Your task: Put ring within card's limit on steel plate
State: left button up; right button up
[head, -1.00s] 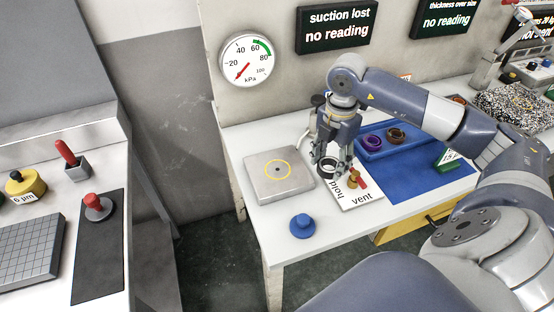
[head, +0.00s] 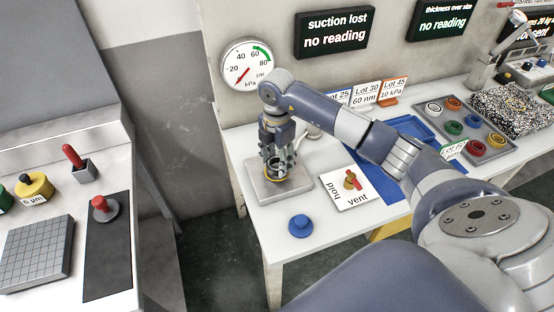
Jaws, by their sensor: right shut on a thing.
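My right gripper (head: 277,174) is shut on a dark ring (head: 279,168) and holds it over the steel plate (head: 265,195). The fingers partly cover the ring, and I cannot tell whether it touches the plate. The plate's yellow circle is mostly hidden under the gripper. Cards stand at the back of the bench: one reads "Lot 60 nm" (head: 365,94), an orange-footed one reads "Lot 45 10 kPa" (head: 393,91), and a "Lot 25" card (head: 338,98) is partly hidden. A green card (head: 453,150) is partly covered by my arm. My left gripper is not in view.
A hold/vent valve plate (head: 346,195) with a red handle lies right of the steel plate. A grey tray (head: 467,120) holds several coloured rings. The wall gauge (head: 246,66) reads low; a display (head: 335,32) says "suction lost".

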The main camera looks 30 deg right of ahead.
jog(key=shift+f, duration=0.65)
jog(key=shift+f, duration=0.15)
jog(key=o, duration=1.1)
notch_tip(320, 180, up, 12)
jog(key=shift+r+b, duration=0.2)
jog(key=shift+b, duration=0.8)
